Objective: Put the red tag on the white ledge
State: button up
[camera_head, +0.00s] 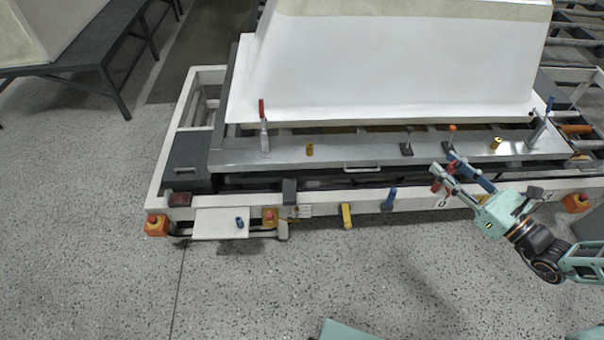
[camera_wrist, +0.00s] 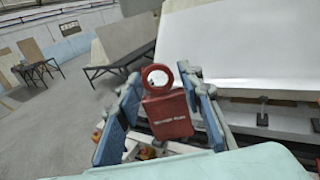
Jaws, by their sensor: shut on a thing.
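In the head view my gripper (camera_head: 446,171) is at the right, over the front edge of the white frame, and the tag (camera_head: 436,187) shows as a small red patch, partly hidden by the fingers. A flat white ledge (camera_head: 208,224) juts from the frame's front left, far to the left of my gripper. A small blue object (camera_head: 239,222) lies on it.
A large white tub shell (camera_head: 400,65) stands on the frame. Along the front are a red-handled clamp (camera_head: 264,130), a yellow handle (camera_head: 346,216), a blue handle (camera_head: 390,199) and orange corner blocks (camera_head: 157,225). The speckled floor in front is clear.

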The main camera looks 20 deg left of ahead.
aim_at(205, 224)
jog(key=k+j+u, duration=0.1)
jog(key=j, duration=0.35)
jog(key=k+j, duration=0.1)
jog(key=j, duration=0.3)
jog(key=j+u, duration=0.15)
jog(key=j, duration=0.9)
jog(key=k+j, duration=0.15)
jog(key=j, duration=0.5)
